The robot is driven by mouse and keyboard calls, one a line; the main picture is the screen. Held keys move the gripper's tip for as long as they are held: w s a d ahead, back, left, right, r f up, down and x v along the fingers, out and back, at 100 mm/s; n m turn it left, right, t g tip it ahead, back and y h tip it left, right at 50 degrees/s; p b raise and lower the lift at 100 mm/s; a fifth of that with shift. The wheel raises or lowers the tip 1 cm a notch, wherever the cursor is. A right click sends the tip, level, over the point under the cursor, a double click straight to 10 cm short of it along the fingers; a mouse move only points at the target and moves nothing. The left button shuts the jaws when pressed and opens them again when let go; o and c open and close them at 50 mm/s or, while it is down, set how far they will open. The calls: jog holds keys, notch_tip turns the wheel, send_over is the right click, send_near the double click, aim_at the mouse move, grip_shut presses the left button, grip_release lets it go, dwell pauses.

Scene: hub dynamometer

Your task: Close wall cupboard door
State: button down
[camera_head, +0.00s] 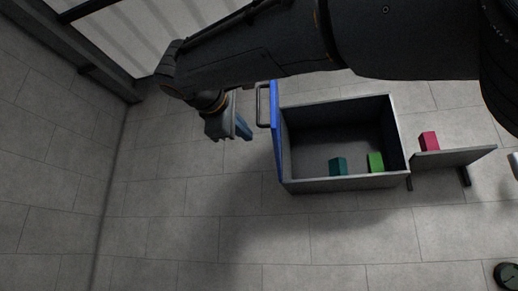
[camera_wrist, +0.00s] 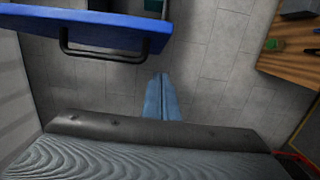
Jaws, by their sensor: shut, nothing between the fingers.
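The grey wall cupboard (camera_head: 345,184) has its front open. Its blue door (camera_head: 276,140) stands swung out at the cupboard's left edge, seen nearly edge-on. A dark bar handle (camera_head: 260,104) sticks out from the door's left face. My gripper (camera_head: 245,132) is left of the door, apart from it in the picture, with its blue fingers shut and empty. In the wrist view the blue door (camera_wrist: 85,22) crosses the top left with its handle (camera_wrist: 105,55) towards me. My shut fingertips (camera_wrist: 161,78) point at bare wall or floor just below and right of the handle.
A teal block (camera_head: 338,166) and a green block (camera_head: 375,162) are inside the cupboard. A small shelf (camera_head: 460,157) to the right bears a red block (camera_head: 429,141). A wooden worktop (camera_wrist: 285,65) shows at the right in the wrist view. Tiled surface left of the door is clear.

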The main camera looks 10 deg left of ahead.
jog(key=d, duration=0.1)
jog(key=w+d, duration=0.1)
jog(key=d, duration=0.1)
jog(key=w+d+p, duration=0.1)
jog(key=shift+w+d, duration=0.1)
jog(key=shift+d, duration=0.05)
jog(key=shift+d, duration=0.1)
